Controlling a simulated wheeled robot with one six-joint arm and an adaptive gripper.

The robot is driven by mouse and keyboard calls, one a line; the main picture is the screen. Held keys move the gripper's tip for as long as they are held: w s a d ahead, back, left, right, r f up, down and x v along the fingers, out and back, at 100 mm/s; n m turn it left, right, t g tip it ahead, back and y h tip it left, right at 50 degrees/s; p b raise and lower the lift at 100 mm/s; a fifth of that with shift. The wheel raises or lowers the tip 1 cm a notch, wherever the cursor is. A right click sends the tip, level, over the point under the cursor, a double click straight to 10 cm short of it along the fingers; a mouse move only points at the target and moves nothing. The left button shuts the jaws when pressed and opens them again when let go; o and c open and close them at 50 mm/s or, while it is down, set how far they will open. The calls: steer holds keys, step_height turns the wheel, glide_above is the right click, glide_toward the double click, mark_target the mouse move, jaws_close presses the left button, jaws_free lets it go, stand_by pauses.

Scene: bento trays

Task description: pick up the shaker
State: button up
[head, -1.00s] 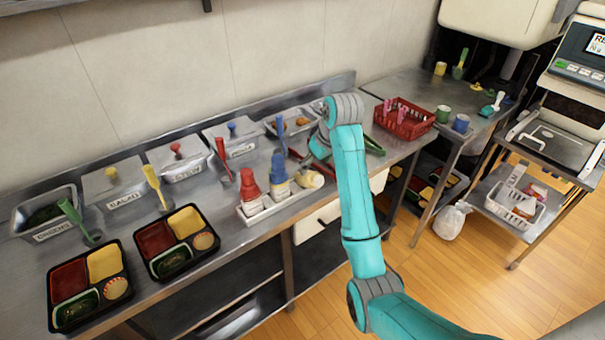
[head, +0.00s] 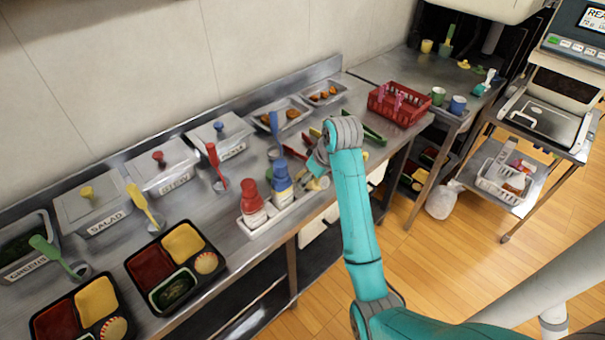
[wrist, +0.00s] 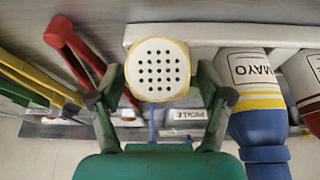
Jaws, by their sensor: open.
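The shaker shows in the wrist view as a round cream top with dark holes (wrist: 158,68), between the fingers of my gripper (wrist: 162,88). My gripper is open, one finger on each side of the top; I cannot tell whether either touches it. In the head view the shaker (head: 318,184) is a small pale shape at the right end of the white bottle caddy (head: 262,224), partly hidden by my gripper (head: 316,166). Its lower body is hidden in the wrist view.
The blue-capped mayo bottle (wrist: 258,95) stands close to the right finger in the wrist view; a red bottle (head: 251,200) is beyond it. Red tongs (wrist: 75,50) lie close to the left finger. A red basket (head: 400,104) stands farther right on the counter.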

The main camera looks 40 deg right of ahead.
steer(key=shift+f, duration=0.25)
steer(key=c, duration=1.4)
steer(key=shift+w+r, duration=0.1)
